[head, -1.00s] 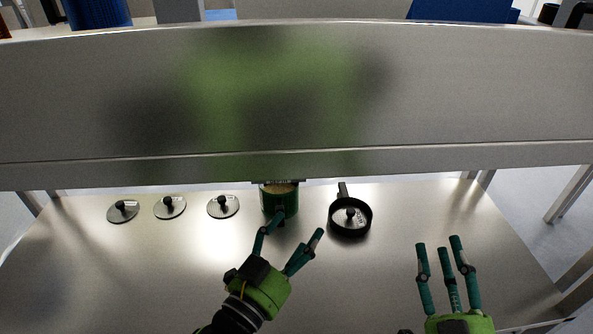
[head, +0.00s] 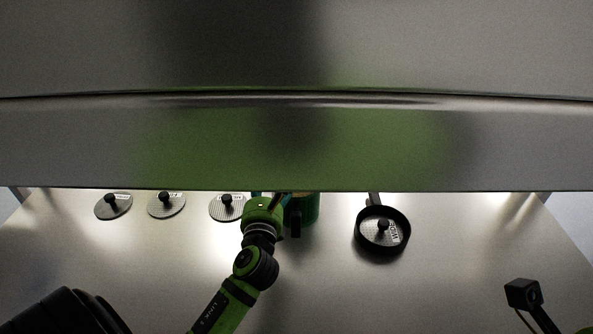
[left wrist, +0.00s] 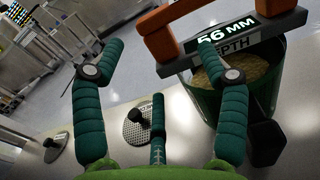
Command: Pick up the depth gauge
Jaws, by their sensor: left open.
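The depth gauge (left wrist: 256,33) shows in the left wrist view as a grey bar labelled 56 MM DEPTH with an orange handle (left wrist: 160,42). It lies across the rim of a green mug (left wrist: 268,88) holding tan granular material. In the head view the gauge is hidden behind the shelf edge, and part of the mug (head: 307,208) shows below it. My left gripper (left wrist: 166,62) is open and empty, its fingers spread; the right-hand finger is in front of the mug and near the gauge. In the head view my left gripper (head: 262,203) is partly hidden by the shelf edge.
A broad grey shelf edge (head: 300,150) overhangs the metal worktop (head: 330,290). Three round discs with black knobs stand at left, the nearest disc (head: 228,207) beside my left gripper. A black pan-like ring (head: 357,242) holding another disc stands right of the mug.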

